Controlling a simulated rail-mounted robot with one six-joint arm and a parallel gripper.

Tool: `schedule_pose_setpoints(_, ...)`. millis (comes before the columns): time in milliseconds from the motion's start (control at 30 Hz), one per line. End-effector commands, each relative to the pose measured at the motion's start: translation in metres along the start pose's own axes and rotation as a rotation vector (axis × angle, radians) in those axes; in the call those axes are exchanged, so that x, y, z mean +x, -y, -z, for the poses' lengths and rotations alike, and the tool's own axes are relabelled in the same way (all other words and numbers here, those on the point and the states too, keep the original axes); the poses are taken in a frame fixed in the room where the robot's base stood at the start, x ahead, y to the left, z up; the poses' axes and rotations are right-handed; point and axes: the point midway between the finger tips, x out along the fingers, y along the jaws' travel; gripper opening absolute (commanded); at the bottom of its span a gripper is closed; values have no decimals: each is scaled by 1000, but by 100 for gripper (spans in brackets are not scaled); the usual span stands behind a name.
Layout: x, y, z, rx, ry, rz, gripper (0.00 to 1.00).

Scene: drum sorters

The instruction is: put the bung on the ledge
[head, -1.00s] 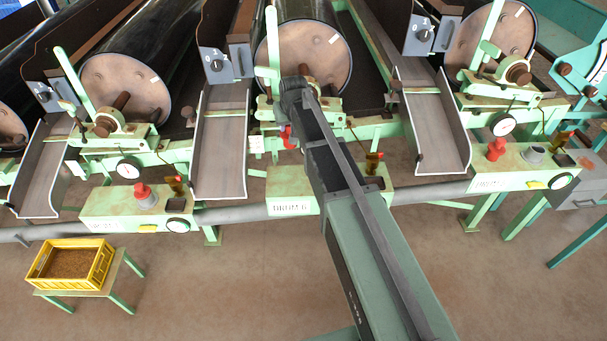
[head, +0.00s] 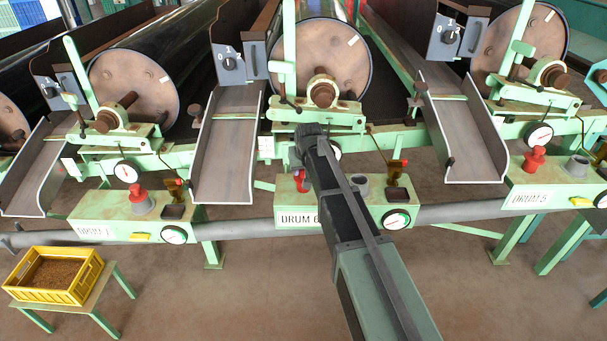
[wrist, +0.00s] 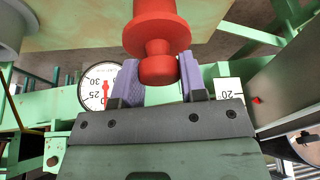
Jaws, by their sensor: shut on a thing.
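The red bung (wrist: 160,30) has a wide body and a narrow neck ending in a round knob. My gripper (wrist: 160,80) is shut on the knob between its two purple fingers. In the head view the bung (head: 300,181) shows beside my arm, at the left end of the DRUM 6 ledge (head: 290,205). The ledge top (wrist: 75,25) fills the top of the wrist view behind the bung. I cannot tell whether the bung touches it. The fingers are hidden behind my arm in the head view. A grey socket (head: 361,184) on the ledge looks empty.
A dark amber part (head: 397,180) and a dial (head: 396,218) are at the ledge's right. Sloping chutes (head: 228,150) flank the station. A yellow crate (head: 80,294) stands front left.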

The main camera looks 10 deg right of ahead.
Motion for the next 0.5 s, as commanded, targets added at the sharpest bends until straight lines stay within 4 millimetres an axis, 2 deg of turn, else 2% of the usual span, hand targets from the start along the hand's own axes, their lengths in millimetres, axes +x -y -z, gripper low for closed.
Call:
schedule_pose_setpoints(167,3,0,-1,0,0,0,2)
schedule_pose_setpoints(200,3,0,-1,0,0,0,40)
schedule_pose_setpoints(367,2,0,-1,0,0,0,64)
schedule_pose_setpoints(500,2,0,-1,0,0,0,64)
